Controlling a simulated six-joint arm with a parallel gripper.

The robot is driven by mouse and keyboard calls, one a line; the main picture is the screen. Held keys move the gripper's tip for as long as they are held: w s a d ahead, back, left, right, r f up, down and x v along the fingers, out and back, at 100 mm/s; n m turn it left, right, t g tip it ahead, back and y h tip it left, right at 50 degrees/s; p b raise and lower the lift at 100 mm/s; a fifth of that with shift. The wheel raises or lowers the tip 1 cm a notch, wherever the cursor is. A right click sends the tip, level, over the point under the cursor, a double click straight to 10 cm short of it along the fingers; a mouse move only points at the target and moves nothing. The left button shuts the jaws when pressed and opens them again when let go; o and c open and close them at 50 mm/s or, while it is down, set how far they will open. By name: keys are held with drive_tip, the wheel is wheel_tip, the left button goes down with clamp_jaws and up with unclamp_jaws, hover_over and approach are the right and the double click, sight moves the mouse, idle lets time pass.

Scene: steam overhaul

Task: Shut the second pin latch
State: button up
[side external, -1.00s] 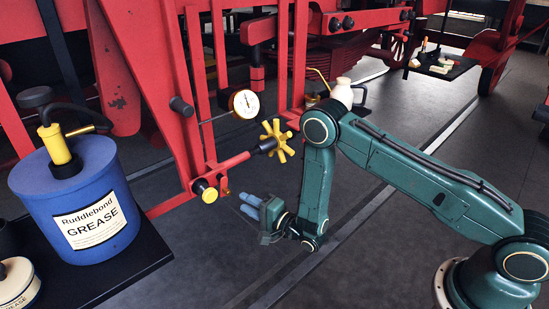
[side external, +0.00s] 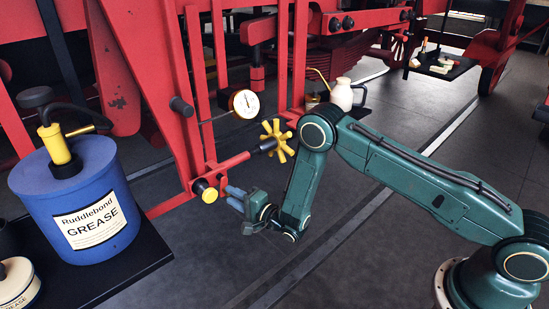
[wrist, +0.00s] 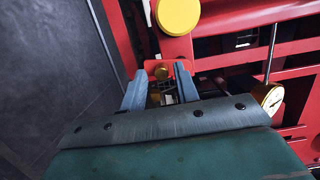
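My gripper (side external: 235,197) hangs low in the side view, just right of the red frame's lower corner, pointing left. In the wrist view its two blue-grey fingers (wrist: 158,74) are apart, with nothing held. In the side view the small brass piece (side external: 225,191) sits close to the fingertips. Contact cannot be told. A larger yellow round knob (side external: 209,195) is beside it; it also shows in the wrist view (wrist: 178,14). Which latch is the second is not marked.
A dial gauge (side external: 244,103) and a yellow handwheel (side external: 276,141) are above my gripper. A blue grease drum (side external: 80,200) stands on a black shelf at left. A cream can (side external: 343,94) is behind my arm. The floor below is clear.

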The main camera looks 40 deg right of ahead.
drive_tip(key=shift+x, duration=0.75)
drive_tip(key=shift+w, duration=0.1)
clamp_jaws()
